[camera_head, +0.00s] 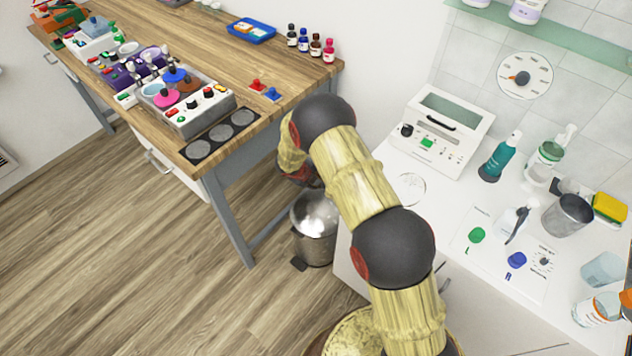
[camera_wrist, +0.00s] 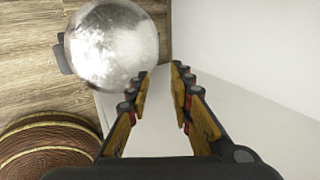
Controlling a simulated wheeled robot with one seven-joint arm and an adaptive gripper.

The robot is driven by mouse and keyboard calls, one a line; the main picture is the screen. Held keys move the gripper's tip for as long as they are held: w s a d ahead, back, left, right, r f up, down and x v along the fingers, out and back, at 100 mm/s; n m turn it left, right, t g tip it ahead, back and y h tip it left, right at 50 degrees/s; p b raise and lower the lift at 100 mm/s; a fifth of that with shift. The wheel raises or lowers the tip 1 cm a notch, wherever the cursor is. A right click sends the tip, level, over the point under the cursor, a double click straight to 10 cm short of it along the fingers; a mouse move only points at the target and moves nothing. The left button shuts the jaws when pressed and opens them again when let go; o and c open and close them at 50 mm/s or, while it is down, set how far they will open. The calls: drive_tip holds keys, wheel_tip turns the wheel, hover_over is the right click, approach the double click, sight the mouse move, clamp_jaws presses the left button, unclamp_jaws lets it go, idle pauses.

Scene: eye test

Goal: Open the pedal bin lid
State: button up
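The pedal bin (camera_head: 314,243) is a shiny metal cylinder on the floor between the wooden table and the white counter. Its round silver lid (camera_head: 316,213) looks shut. A dark pedal (camera_head: 298,264) sticks out at its foot. In the wrist view the lid (camera_wrist: 110,45) is seen from above at upper left, with part of the dark pedal (camera_wrist: 63,62) at its left edge. My gripper (camera_wrist: 159,72) is open and empty, its fingertips apart from each other and to the lower right of the lid. In the head view my arm hides the fingers.
The wooden table (camera_head: 290,72) with its grey leg (camera_head: 228,222) stands left of the bin. The white counter (camera_head: 385,215) is close on the right, and its pale side fills the right of the wrist view. The wooden floor (camera_head: 130,250) at left is clear.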

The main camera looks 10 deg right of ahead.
drive_tip(key=v, duration=1.2)
drive_tip(key=shift+c, duration=0.3)
